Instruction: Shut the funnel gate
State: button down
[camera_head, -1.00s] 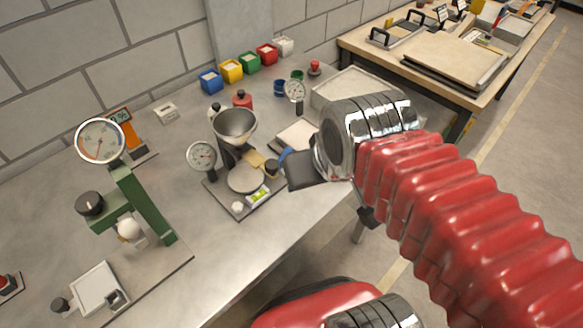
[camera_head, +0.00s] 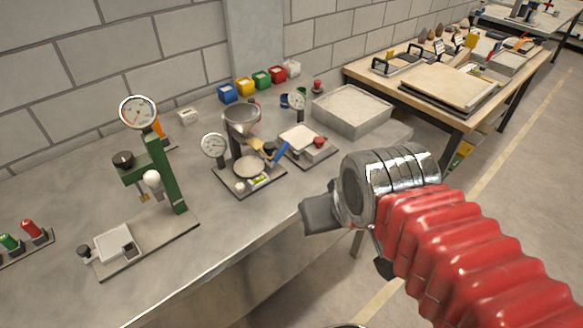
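A metal funnel (camera_head: 242,119) stands on a dark stand above a round pan (camera_head: 250,166) on a dark base plate (camera_head: 233,188). A tan, plate-like piece (camera_head: 259,147) sits below the funnel on its right, with a dark knob beside it; I take it for the gate. Whether the gate is open or shut is too small to tell. My gripper (camera_head: 318,214) is in front of and to the right of the funnel stand, apart from it, near the bench's front edge. The wrist hides most of its fingers.
A dial gauge (camera_head: 213,146) stands left of the funnel. A blue-handled tool (camera_head: 280,153) and a white-topped device (camera_head: 302,141) are to the right. A green press (camera_head: 160,170) stands at left. A grey sand tray (camera_head: 352,109) is behind. Coloured bins (camera_head: 245,86) line the wall.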

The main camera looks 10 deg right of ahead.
aim_at(267, 148)
jog(key=k, duration=0.8)
jog(key=u, duration=0.8)
jog(key=i, duration=1)
